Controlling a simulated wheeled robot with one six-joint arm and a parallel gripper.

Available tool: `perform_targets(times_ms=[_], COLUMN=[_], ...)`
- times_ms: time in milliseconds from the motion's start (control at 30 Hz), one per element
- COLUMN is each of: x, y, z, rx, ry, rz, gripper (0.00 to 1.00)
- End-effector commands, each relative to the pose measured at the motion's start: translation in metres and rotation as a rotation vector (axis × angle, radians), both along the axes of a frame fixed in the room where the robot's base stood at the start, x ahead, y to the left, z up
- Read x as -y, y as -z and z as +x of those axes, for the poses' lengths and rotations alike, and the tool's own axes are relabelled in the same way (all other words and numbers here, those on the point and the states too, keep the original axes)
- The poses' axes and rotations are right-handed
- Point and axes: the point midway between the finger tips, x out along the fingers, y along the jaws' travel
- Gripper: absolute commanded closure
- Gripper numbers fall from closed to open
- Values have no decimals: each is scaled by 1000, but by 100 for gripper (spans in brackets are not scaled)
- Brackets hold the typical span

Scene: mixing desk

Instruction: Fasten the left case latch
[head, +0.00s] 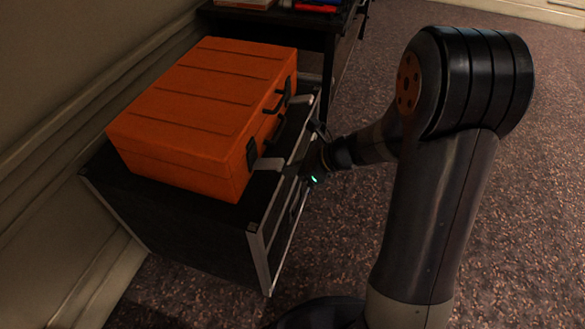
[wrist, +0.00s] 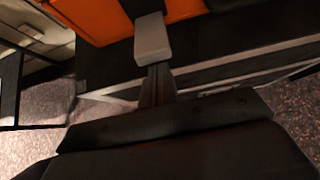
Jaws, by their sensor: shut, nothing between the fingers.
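The orange case (head: 195,95) lies closed on top of a dark cabinet. Its front, facing right in the head view, carries two dark latches with a handle between them. The left latch (head: 252,152) is the one nearer my camera; whether it is fastened cannot be told. My gripper (head: 268,165) is shut and empty, its grey tip just beside and below this latch. In the wrist view the shut gripper tip (wrist: 153,40) overlaps the lower end of a dark strip (wrist: 140,7) on the orange case (wrist: 88,18), probably the latch. Contact cannot be told.
The dark cabinet (head: 190,222) has light metal edges, and its front edge runs just under my gripper. The other latch (head: 288,90) and the handle (head: 274,104) are farther back. A dark desk (head: 315,32) stands behind. Open carpet (head: 345,250) lies to the right.

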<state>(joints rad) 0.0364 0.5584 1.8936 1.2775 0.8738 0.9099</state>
Motion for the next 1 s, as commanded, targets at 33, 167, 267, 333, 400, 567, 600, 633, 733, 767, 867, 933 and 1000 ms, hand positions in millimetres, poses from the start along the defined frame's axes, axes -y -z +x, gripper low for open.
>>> perform_targets(times_ms=[33,167,267,333,400,567,600,633,733,767,867,933,1000], x=[0,-1,-1,-1,-1,-1,-1,-1,-2,-2,-2,-2,-3], y=[-2,-6,-7,-6,-7,-8,-9,-9,-10,-11,-12,-13,-16], z=[0,0,0,0,0,1,1,1,0,1,1,1,1], rx=[-2,-8,-13,-14,-17,-21,-24,-25,-29,-30,-34,-36,-40], ry=[-1,-2,-2,-1,-2,-1,-1,-1,-2,-2,-2,-2,-2], rz=[-3,-19,-36,-40,-45,-59,-63,-66,-75,-78,-89,-98,-108], gripper=[100,100,100,100,100,100,100,100,100,100,100,100,100])
